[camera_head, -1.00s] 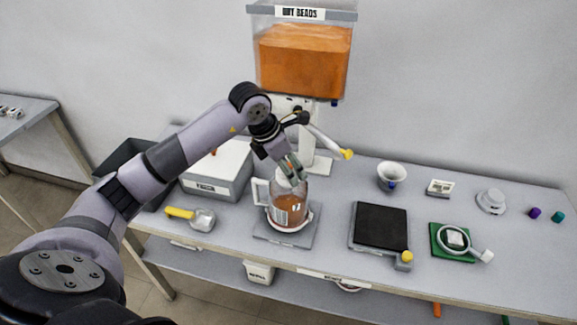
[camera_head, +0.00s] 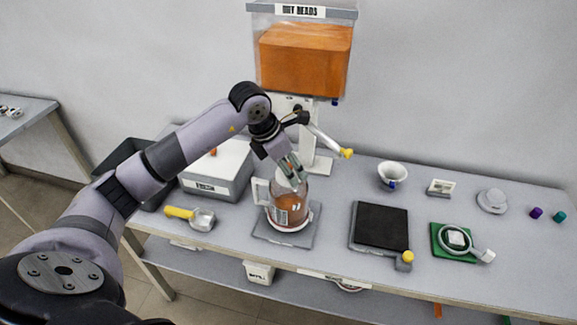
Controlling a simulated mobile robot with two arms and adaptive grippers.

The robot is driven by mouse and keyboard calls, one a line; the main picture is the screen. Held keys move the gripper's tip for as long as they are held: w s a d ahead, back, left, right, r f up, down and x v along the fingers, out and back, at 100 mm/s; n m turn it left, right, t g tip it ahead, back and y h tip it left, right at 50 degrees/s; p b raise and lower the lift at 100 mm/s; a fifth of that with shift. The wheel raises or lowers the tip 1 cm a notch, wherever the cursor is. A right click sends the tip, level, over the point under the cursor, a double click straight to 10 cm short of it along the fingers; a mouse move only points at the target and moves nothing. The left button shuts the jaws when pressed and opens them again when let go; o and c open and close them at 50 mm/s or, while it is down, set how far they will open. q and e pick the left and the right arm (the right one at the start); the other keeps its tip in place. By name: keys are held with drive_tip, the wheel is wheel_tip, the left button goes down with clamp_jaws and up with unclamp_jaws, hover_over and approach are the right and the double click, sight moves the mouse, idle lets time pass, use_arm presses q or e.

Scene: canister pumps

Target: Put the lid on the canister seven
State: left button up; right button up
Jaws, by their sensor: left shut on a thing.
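The canister (camera_head: 290,207) is a clear jug with a side handle, a printed label and orange-brown contents. It stands upright on a grey square plate (camera_head: 270,233) below the bead dispenser. My left gripper (camera_head: 292,176) is at the canister's mouth, pointing down. It is shut on a pale, whitish piece at the top of the canister, which looks like the lid (camera_head: 283,182). The fingers hide part of it, and I cannot tell whether it is fully seated. My right gripper is not in view.
A dispenser of orange beads (camera_head: 305,60) with a yellow-tipped lever (camera_head: 346,153) stands behind. A yellow-handled scoop (camera_head: 200,219) lies left of the canister. A black-topped scale (camera_head: 381,226), a white cup (camera_head: 392,175) and a green pad (camera_head: 440,251) are to the right.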

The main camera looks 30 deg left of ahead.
use_arm(q)
drive_tip(key=o, duration=1)
drive_tip(key=shift+c, duration=0.2)
drive_tip(key=o, duration=0.5)
drive_tip(key=shift+r, duration=0.1)
drive_tip(key=shift+r+p, duration=2.15)
drive_tip(key=shift+r, duration=1.3)
drive_tip(key=shift+c, duration=0.4)
clamp_jaws()
